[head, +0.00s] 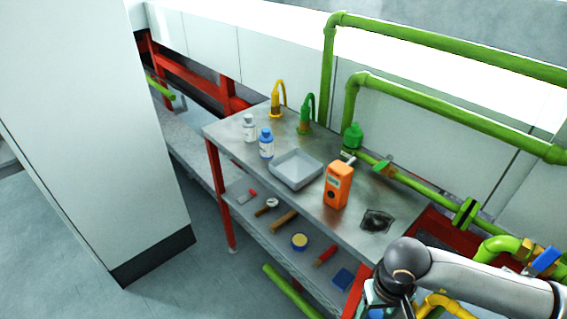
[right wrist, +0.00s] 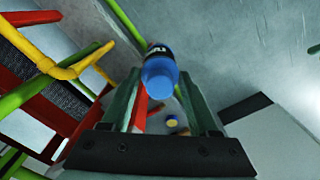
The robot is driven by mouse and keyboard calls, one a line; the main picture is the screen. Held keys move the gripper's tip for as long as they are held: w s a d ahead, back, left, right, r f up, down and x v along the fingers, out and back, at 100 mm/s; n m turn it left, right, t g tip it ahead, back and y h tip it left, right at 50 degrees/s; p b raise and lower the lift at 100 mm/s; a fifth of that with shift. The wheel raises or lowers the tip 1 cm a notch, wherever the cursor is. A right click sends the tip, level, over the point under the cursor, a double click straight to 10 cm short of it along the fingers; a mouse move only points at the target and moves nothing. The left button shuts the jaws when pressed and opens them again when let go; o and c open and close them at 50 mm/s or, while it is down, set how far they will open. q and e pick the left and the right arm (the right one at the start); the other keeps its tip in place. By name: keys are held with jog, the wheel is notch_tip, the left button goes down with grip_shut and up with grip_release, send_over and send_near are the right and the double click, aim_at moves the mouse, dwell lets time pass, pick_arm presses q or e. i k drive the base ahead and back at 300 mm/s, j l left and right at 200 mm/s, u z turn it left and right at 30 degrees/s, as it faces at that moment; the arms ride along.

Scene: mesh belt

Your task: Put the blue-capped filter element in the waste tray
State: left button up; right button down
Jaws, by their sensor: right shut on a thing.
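The blue-capped filter element (right wrist: 159,70) is between the fingers of my right gripper (right wrist: 158,84) in the right wrist view, its blue cap toward the camera. The gripper is shut on it. In the head view, my right gripper is at the bottom edge, partly cut off and partly hidden by my arm, in front of the table's near right corner. The waste tray (head: 275,174), shallow, grey and apparently empty, sits on the metal table, up and left of the gripper. My left gripper is not in view.
On the metal table (head: 225,131) stand a white bottle (head: 249,128), a blue bottle (head: 266,144) and an orange meter (head: 338,186) right of the tray. A dark patch (head: 377,220) lies nearer. Green pipes (head: 425,184) run behind. Tools lie on the lower shelf (head: 262,222).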

aim_at(296, 171)
jog(key=i+j, duration=0.8)
jog(key=j, duration=0.15)
